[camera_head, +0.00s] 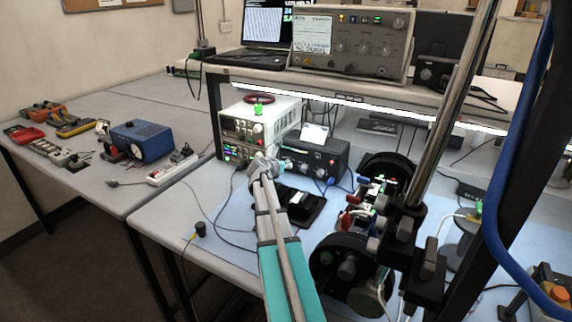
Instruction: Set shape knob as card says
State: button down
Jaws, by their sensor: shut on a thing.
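A black instrument box (318,158) with knobs and small lit marks on its front stands on the bench under the shelf. A white card (314,133) stands on top of it; its writing is too small to read. My arm reaches up from the bottom middle, and my gripper (264,165) is at the left end of the box's front. The gripper looks shut at the box's front. The fingertips and the knob in them are mostly hidden by the gripper, so the knob's pointer cannot be read.
A white power supply (258,122) stands close left of the gripper. A black pouch-like item (298,206) lies in front of the box. A grey signal instrument (352,45) and a laptop (266,28) stand on the shelf. Cables cross the bench. A blue box (143,139) is on the left table.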

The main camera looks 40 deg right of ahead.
jog(key=shift+w+m+t, duration=0.1)
jog(key=shift+m+t, duration=0.6)
jog(key=shift+m, duration=0.1)
jog(key=c, duration=0.5)
grip_release()
jog(key=shift+w, duration=0.1)
jog(key=shift+o, duration=0.3)
